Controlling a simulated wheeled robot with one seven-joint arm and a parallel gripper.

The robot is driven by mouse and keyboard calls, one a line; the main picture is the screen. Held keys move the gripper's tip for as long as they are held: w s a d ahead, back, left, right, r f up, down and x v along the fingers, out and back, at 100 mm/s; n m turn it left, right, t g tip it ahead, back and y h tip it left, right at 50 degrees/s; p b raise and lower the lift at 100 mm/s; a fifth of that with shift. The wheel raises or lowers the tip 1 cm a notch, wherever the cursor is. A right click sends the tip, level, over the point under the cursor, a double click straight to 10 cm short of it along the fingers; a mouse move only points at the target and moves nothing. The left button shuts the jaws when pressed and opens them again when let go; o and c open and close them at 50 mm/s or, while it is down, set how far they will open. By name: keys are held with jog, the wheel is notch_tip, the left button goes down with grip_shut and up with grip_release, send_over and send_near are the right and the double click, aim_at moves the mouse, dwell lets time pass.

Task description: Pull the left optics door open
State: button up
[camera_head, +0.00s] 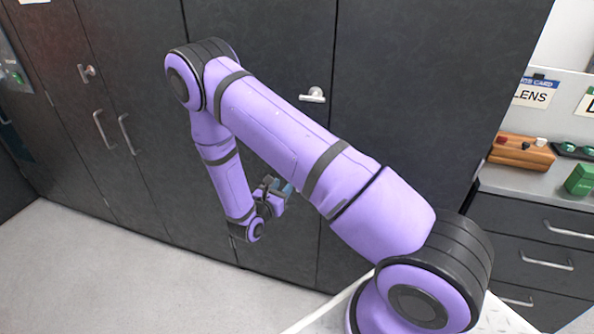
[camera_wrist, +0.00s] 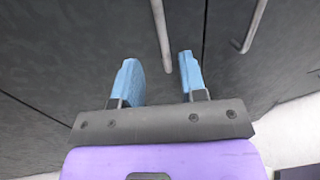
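The left optics door (camera_head: 270,50) looks to be the dark panel behind my arm, with a silver latch (camera_head: 312,95) near its right edge. Its bar handle is hidden by my arm in the head view. The wrist view shows a vertical bar handle (camera_wrist: 161,35), with its lower end in line with the gap between my fingers. My gripper (camera_head: 275,186) is open, its blue fingertips (camera_wrist: 158,66) on either side of that handle in the picture. I cannot tell whether the bar is deep between them; no contact shows. The door looks shut.
A second bar handle (camera_wrist: 254,27) is on the panel to the right, past a seam. Another dark cabinet (camera_head: 140,60) with two handles stands at the left. A drawer bench (camera_head: 540,215) stands at the right. The grey floor (camera_head: 130,270) at front left is clear.

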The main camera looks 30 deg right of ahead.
jog(key=x, duration=1)
jog(key=shift+d, duration=0.25)
grip_shut()
